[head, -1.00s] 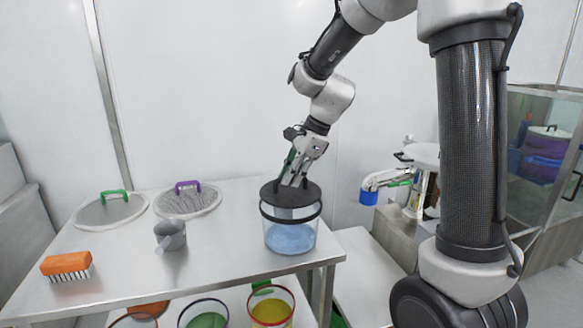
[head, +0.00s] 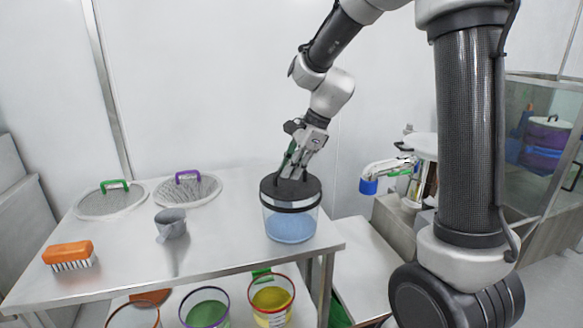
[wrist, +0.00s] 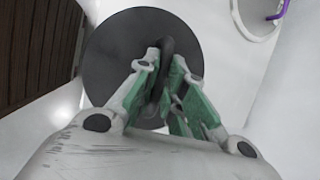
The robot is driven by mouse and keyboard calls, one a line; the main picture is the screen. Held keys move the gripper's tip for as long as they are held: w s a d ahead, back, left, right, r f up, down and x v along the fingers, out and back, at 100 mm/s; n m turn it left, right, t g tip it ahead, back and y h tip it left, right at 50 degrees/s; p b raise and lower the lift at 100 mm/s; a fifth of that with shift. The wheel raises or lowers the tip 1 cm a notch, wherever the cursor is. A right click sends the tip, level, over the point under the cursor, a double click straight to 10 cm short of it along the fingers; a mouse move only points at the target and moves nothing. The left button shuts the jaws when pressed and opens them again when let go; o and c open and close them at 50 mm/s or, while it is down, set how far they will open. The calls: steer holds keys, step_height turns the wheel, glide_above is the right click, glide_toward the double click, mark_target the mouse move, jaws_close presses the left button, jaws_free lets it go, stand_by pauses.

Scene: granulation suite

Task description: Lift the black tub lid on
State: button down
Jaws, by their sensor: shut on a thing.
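The black tub lid (head: 307,186) lies across the top of the clear tub (head: 291,226), which holds blue material and stands near the right end of the steel table. The lid looks close to level and meets the black band at the tub's rim; whether it is fully seated I cannot tell. My gripper (head: 290,177) is above the lid and shut on its handle. In the wrist view the round lid (wrist: 112,62) shows beneath my gripper (wrist: 165,98), with the dark loop handle (wrist: 167,62) between the green-padded fingers. The lid hides the tub in that view.
The steel table (head: 120,262) also bears a grey scoop (head: 170,223), an orange brush (head: 69,254) and two round sieves with green (head: 115,185) and purple (head: 188,174) handles. Several coloured tubs stand on the shelf below. The table's front middle is clear.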

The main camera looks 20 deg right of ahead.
steer(key=shift+f, duration=0.85)
stand_by(0.3)
steer(key=c, duration=1.4)
jaws_free()
steer(key=v, duration=1.2)
